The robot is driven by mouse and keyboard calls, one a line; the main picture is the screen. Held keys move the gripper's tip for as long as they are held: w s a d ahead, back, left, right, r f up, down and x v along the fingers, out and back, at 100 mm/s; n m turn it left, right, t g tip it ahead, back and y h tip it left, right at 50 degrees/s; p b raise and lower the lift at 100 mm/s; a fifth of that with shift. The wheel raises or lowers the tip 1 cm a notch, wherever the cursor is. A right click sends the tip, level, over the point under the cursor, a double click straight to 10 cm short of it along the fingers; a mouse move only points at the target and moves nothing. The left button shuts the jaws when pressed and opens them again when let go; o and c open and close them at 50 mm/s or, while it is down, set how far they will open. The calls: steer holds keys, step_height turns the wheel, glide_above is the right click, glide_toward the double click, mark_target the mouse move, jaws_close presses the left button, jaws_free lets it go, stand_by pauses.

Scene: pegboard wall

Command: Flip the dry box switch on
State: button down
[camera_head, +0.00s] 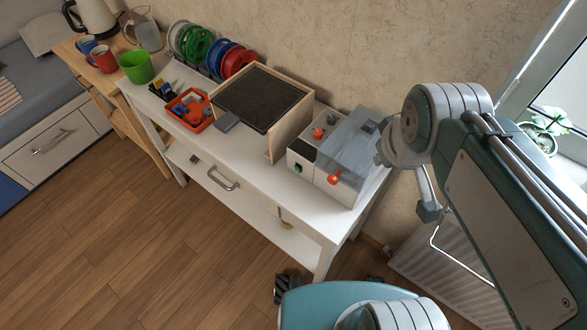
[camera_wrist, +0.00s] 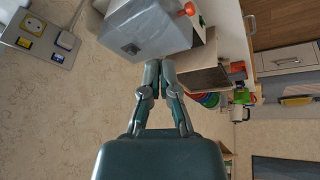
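The dry box (camera_head: 332,156) is a white box with a clear grey lid and orange knobs, at the right end of the white table. A small green switch (camera_head: 298,168) sits on its dark front panel at the left; I cannot tell its on/off state. In the wrist view the dry box (camera_wrist: 150,30) is at the top, with an orange knob (camera_wrist: 188,9) at its edge. My gripper (camera_wrist: 160,64) has its fingertips together with nothing between them, apart from the box. In the head view I cannot make out my gripper's fingers near my arm.
A 3D printer-like black plate in a wooden frame (camera_head: 301,115) stands left of the box. An orange bin (camera_head: 190,108) and filament spools (camera_head: 197,45) are farther left. The wall is close behind. A wall socket panel (camera_wrist: 42,39) shows in the wrist view. The floor in front is clear.

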steer(key=w+a+f+n+g, duration=0.2)
steer(key=w+a+f+n, duration=0.55)
steer(key=n, duration=0.45)
steer(key=n+g+h, duration=0.1)
steer(key=n+g, duration=0.1)
steer(key=n, duration=1)
glide_toward(297, 169)
steer(key=s+a, duration=0.3)
steer(key=s, duration=0.2)
steer(key=shift+w+a, duration=0.1)
steer(key=shift+w, duration=0.1)
steer(key=f, duration=0.9)
steer(key=shift+w+d+f, duration=0.1)
steer(key=shift+w+d, duration=0.2)
steer(key=shift+w, duration=0.05)
steer(key=shift+w+d+r, duration=0.15)
steer(key=shift+w+d, duration=0.25)
steer(key=shift+w, duration=0.2)
steer(key=shift+w+d+r, duration=0.1)
steer(key=shift+w+d, duration=0.3)
steer(key=shift+w, duration=0.2)
steer(key=shift+w+d+r, duration=0.25)
steer(key=shift+w+d, duration=0.05)
steer(key=shift+w, duration=0.05)
